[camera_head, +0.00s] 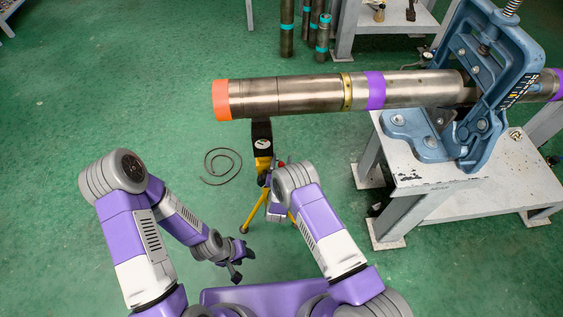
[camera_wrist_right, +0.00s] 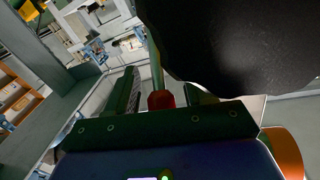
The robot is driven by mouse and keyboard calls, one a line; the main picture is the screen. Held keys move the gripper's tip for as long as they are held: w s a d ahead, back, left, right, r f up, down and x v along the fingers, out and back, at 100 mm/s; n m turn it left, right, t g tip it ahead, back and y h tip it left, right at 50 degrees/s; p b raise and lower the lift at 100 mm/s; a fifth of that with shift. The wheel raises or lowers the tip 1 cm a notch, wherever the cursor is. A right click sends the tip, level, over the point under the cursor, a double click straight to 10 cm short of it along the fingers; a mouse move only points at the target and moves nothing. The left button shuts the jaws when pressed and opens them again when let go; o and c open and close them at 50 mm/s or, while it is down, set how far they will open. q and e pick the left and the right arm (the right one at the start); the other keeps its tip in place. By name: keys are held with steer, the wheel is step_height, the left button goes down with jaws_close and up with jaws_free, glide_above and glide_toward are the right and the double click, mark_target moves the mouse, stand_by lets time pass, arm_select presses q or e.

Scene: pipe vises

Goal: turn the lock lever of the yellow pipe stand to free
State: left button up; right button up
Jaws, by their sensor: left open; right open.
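The yellow pipe stand (camera_head: 263,163) stands under the pipe, with a black head and splayed yellow legs. Its lock lever has a red knob, small beside my right wrist in the head view (camera_head: 281,164). In the right wrist view the red knob (camera_wrist_right: 161,99) sits between the open fingers of my right gripper (camera_wrist_right: 165,92), with the lever rod rising behind it. I cannot tell whether the fingers touch it. In the head view my right wrist partly hides the stand. My left gripper (camera_head: 237,270) is open and empty, low over the floor.
A long steel pipe (camera_head: 300,95) with an orange end runs from above the stand into a blue vise (camera_head: 425,137) on a white bench (camera_head: 400,180). A large dark surface fills the upper right wrist view. A cable (camera_head: 222,167) lies coiled on the floor, clear to the left.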

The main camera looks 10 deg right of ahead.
steer(key=shift+w, duration=0.25)
jaws_close()
steer(key=shift+r, duration=0.1)
steer(key=shift+w+r+g+p, duration=0.1)
steer(key=shift+r+g+p, duration=0.05)
steer(key=shift+g+p, duration=0.25)
steer(key=shift+w+g, duration=0.15)
steer(key=shift+g, duration=0.25)
